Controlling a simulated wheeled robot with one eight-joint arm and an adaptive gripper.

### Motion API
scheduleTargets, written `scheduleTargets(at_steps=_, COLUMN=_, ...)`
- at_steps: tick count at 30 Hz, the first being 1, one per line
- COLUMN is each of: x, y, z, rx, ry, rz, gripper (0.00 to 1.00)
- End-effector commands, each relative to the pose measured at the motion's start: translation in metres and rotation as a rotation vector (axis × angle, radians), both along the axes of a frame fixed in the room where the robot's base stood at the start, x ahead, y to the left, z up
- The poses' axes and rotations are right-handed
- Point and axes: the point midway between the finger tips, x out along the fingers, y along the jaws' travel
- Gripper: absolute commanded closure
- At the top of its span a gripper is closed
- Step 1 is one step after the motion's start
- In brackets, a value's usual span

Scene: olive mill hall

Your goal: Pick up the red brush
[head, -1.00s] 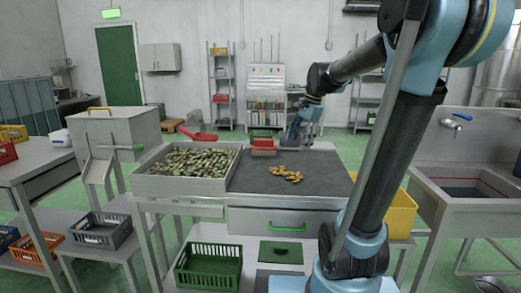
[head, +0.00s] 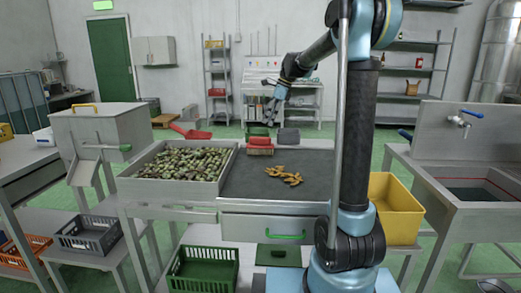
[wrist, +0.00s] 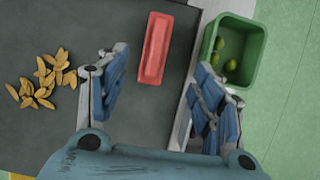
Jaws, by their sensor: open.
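The red brush (head: 260,147) lies at the far edge of the dark work top, right of the olive tray. In the wrist view it is a long red block (wrist: 155,48), lying just beyond my fingers and between their lines. My gripper (head: 272,108) hangs above the far edge of the table, higher than the brush and apart from it. In the wrist view my gripper (wrist: 160,98) has its blue fingers spread wide with nothing between them. The brush's underside is hidden.
A tray of olives (head: 130,186) fills the table's left side. Tan leaf-like pieces (head: 283,175) lie nearer on the work top. A green bin (wrist: 211,48) holding a few olives is beside the brush, past the table edge. A grey object (head: 289,136) is to its right.

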Motion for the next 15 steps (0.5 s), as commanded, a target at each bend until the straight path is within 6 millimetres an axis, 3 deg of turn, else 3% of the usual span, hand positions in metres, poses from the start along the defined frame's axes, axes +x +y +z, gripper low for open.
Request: scheduleTargets(at_steps=15, x=-0.001, y=0.039, z=-0.080, rx=-0.001, ry=-0.001, rz=0.010, gripper=0.39)
